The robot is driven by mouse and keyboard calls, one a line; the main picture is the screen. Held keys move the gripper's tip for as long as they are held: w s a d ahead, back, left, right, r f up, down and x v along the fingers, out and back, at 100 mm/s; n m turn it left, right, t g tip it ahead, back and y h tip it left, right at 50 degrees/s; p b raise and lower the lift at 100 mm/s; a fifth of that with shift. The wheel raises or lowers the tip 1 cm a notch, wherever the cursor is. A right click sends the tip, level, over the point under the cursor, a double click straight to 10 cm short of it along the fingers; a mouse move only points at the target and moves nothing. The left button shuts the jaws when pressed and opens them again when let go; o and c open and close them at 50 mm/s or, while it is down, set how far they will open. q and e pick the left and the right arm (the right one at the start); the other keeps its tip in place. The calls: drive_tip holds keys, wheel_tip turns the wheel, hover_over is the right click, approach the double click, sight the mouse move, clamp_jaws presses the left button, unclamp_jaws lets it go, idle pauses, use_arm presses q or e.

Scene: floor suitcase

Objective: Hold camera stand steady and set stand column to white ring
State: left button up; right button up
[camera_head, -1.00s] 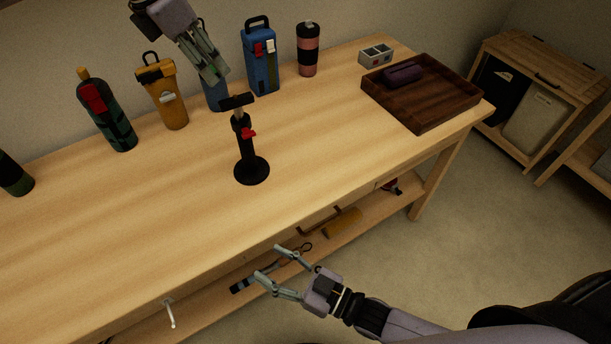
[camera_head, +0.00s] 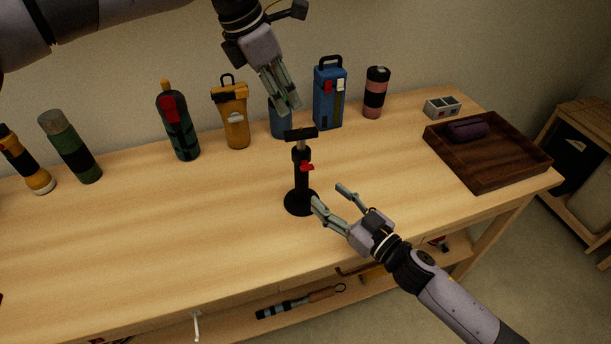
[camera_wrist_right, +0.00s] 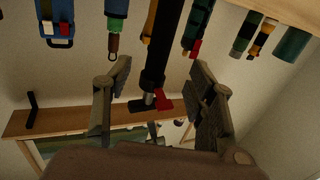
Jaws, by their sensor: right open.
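The black camera stand (camera_head: 302,180) stands upright on the table, with a round base, a red clamp lever (camera_head: 307,167), a short pale column section (camera_head: 301,146) and a black top bar (camera_head: 301,134). I cannot make out a white ring. My right gripper (camera_head: 327,193) is open, low at the stand's right, with its fingertips near the base. In the right wrist view the stand (camera_wrist_right: 160,50) appears between the open fingers (camera_wrist_right: 160,80), apart from both. My left gripper (camera_head: 294,108) is above and slightly left of the top bar; its finger gap is unclear.
A wooden tray (camera_head: 505,175) with a purple case (camera_head: 467,129) lies right. The table's left front is clear.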

sight(306, 178)
drive_tip(key=x, duration=1)
drive_tip(key=shift+w+a, duration=0.25)
drive_tip(key=shift+w, duration=0.05)
clamp_jaws()
use_arm(q)
drive_tip(key=shift+o, duration=0.4)
